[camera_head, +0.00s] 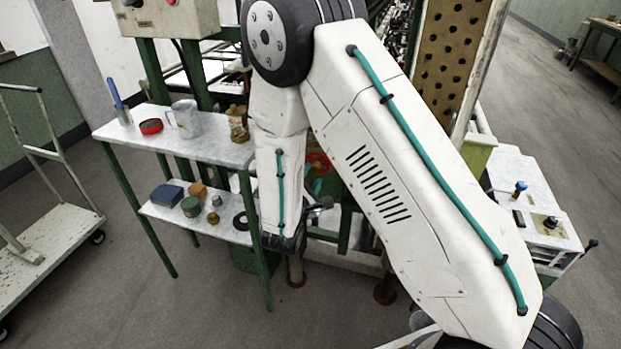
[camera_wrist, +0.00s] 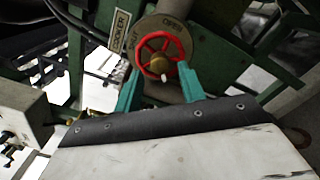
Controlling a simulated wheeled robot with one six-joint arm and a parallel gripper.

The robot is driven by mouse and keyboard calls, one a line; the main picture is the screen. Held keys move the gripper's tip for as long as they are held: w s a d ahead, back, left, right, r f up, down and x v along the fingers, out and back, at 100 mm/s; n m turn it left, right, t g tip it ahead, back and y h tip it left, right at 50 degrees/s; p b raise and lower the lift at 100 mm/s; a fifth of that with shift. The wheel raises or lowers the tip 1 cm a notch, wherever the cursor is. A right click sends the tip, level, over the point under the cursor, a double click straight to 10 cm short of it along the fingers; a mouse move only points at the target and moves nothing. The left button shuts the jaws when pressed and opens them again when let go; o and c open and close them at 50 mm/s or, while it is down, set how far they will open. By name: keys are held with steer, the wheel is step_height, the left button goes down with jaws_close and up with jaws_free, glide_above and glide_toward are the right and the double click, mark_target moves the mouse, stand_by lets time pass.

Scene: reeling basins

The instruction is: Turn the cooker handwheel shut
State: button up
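The red handwheel (camera_wrist: 165,38) with a brass hub is in the upper middle of the wrist view. It sits before a round plate (camera_wrist: 186,28) marked "OPEN", with a partly hidden "SHUT" mark at its left. A "COOKER" label (camera_wrist: 121,28) is beside it. My gripper (camera_wrist: 159,72) is open, its two teal fingers apart and pointing towards the wheel's lower rim. Nothing shows between them except the wheel hub beyond; I cannot tell if a fingertip touches the rim. In the head view the handwheel (camera_head: 318,162) shows partly behind my arm.
A two-tier side table (camera_head: 222,152) with a mug (camera_head: 185,118), tins and small items stands left of my arm. A trolley (camera_head: 45,245) is at far left. A white-topped control unit (camera_head: 535,195) stands at right. Green machine frame bars surround the wheel.

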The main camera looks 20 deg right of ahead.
mark_target(315, 170)
steer(key=n, duration=1)
steer(key=shift+x, duration=1.55)
steer(key=c, duration=0.9)
steer(key=shift+o, duration=0.2)
steer(key=m, duration=2.4)
steer(key=shift+m, duration=0.4)
steer(key=o, duration=0.9)
steer(key=shift+c, duration=0.2)
